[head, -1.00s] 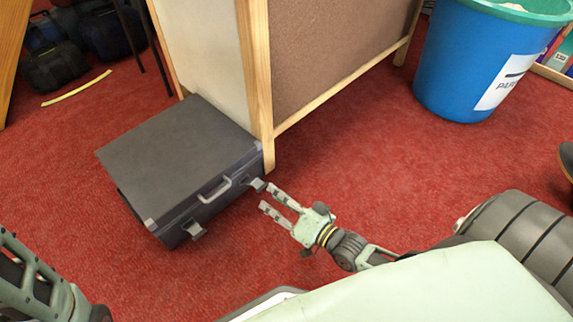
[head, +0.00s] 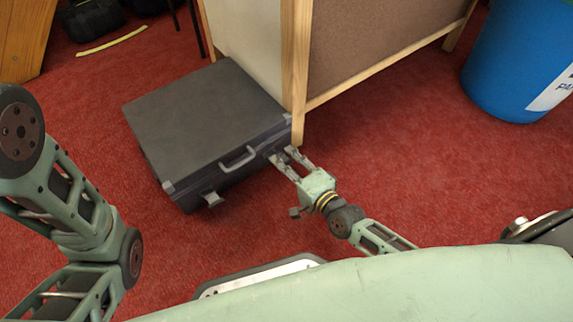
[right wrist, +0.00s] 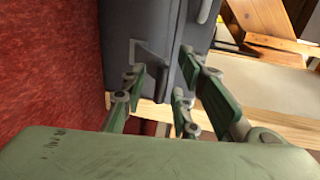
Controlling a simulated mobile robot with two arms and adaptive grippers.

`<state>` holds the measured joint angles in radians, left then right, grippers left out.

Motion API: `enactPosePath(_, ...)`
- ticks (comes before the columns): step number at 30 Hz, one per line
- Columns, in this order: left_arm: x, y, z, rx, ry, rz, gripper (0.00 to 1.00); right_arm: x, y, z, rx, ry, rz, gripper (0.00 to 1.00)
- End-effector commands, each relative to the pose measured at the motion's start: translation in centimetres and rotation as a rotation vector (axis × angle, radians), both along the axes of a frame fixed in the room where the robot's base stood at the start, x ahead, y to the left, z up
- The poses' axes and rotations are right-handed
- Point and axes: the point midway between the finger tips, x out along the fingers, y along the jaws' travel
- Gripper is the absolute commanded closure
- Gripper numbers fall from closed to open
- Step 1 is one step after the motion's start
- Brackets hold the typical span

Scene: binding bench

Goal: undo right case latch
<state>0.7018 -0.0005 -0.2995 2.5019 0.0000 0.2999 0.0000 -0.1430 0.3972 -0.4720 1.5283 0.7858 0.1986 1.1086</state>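The dark grey case (head: 205,115) lies flat on the red carpet, its handle (head: 238,158) on the front face. The left latch (head: 212,199) juts out from that face. My right gripper (head: 284,156) is at the right end of the front face and hides most of the right latch in the head view. In the right wrist view, a grey latch plate (right wrist: 152,57) stands out from the case between the parted fingers of my right gripper (right wrist: 162,68). I cannot tell whether a finger touches it. My left arm shows at the left, but its gripper is out of view.
A blue bin (head: 515,60) stands at the upper right. Carpet in front of the case is clear.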

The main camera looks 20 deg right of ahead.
Motion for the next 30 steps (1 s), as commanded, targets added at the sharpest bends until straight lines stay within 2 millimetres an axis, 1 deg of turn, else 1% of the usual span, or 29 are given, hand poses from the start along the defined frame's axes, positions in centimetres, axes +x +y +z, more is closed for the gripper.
enactPosePath(8,0.01,-0.04,-0.04,0.001,0.000,0.000,0.60,0.13,0.06,-0.01,-0.001,0.001,0.000,0.73)
enactPosePath(17,0.03,-0.06,-0.05,0.001,0.001,0.000,0.60,0.11,0.04,-0.02,-0.001,0.001,0.000,0.99)
enactPosePath(30,0.09,-0.08,-0.05,0.002,0.002,0.000,0.60,0.11,0.03,-0.03,-0.002,0.000,0.000,1.00)
